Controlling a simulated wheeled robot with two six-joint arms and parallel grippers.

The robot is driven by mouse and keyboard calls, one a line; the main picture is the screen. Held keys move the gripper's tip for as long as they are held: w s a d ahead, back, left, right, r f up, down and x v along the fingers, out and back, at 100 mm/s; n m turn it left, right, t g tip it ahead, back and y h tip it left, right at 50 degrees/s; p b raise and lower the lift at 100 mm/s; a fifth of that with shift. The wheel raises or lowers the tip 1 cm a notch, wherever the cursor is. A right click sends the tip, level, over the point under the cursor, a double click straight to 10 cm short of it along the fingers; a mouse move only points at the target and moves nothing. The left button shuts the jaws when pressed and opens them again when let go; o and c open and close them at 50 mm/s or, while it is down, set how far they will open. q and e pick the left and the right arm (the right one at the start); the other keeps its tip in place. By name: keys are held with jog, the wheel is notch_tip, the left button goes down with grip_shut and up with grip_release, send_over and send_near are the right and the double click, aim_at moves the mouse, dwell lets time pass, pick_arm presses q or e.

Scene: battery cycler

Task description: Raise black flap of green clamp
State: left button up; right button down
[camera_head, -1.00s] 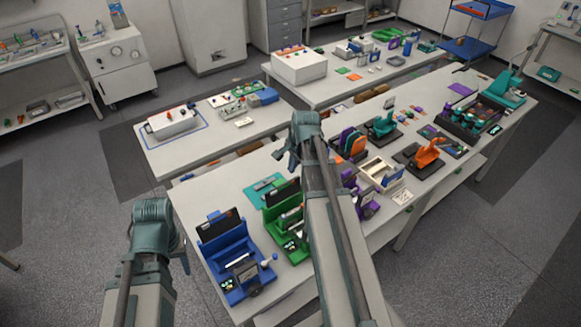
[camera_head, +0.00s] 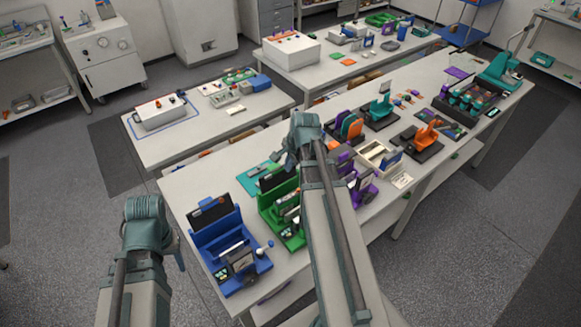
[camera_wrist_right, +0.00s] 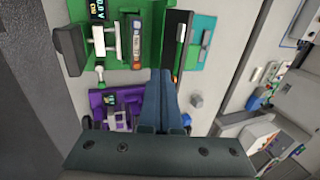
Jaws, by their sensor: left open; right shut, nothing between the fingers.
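The green clamp (camera_head: 268,213) stands on the long table, right of a similar blue one, partly hidden behind my right arm. A black panel (camera_head: 277,179) stands up at its back; it also shows edge-on in the wrist view (camera_wrist_right: 177,45). A dark block (camera_wrist_right: 70,50) sits at the clamp's other side; I cannot tell which of these is the flap. My right gripper (camera_wrist_right: 162,74) is shut and empty, its tips just below the panel in that view; contact is unclear. In the head view it is mostly hidden behind its arm. My left gripper (camera_head: 178,252) is open, left of the table.
The blue clamp (camera_head: 224,240) stands near the table's near-left corner. A purple device (camera_wrist_right: 118,103) is close beside the green clamp. A teal mat (camera_wrist_right: 200,40) lies behind the panel. Orange and teal devices (camera_head: 425,135) stand farther right. Floor left of the table is clear.

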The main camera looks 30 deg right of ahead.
aim_at(274, 166)
jog(key=w+f+b, duration=0.1)
jog(key=w+f, duration=0.1)
jog(key=w+f+b, duration=0.2)
jog(key=w, duration=0.1)
jog(key=shift+a+f+b, duration=0.15)
jog(key=shift+f+b, duration=0.15)
jog(key=shift+f, duration=0.05)
jog(key=shift+w, duration=0.2)
jog(key=w, duration=0.2)
jog(key=shift+w+a+f, duration=0.15)
jog(key=shift+w+f, duration=0.05)
jog(key=shift+w, duration=0.2)
jog(key=shift+s+r, duration=0.1)
jog(key=shift+s, duration=0.1)
